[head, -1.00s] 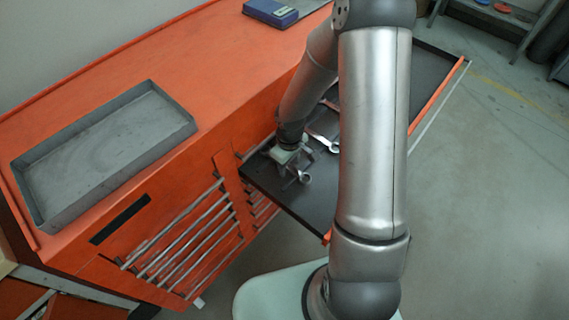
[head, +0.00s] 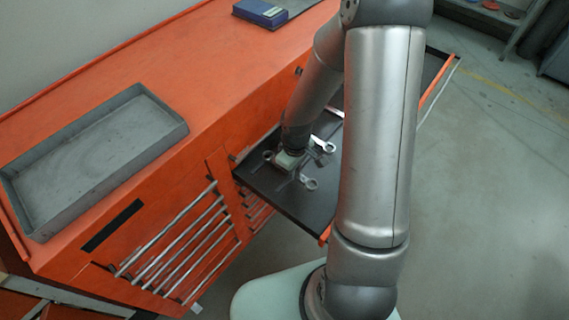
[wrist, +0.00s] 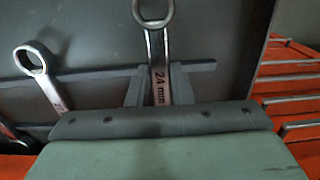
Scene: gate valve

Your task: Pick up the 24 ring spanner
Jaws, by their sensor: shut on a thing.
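The 24 mm ring spanner (wrist: 158,55) is a grey metal spanner with "24 mm" printed on its shank. In the wrist view its ring end points up, away from my gripper. My gripper (wrist: 157,86) has a finger on each side of the shank and is shut on it. In the head view my gripper (head: 291,163) is low over the black drawer, with a ring end (head: 309,184), seemingly of this spanner, sticking out towards the front right. The wrist housing hides the spanner's other part. I cannot tell whether it is clear of the drawer floor.
Another ring spanner (wrist: 50,92) lies to the left in the wrist view. The open drawer (head: 290,205) has an orange front lip. The orange cabinet (head: 235,95) carries a grey metal tray (head: 95,150) and a blue box (head: 262,12). My arm hides much of the drawer.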

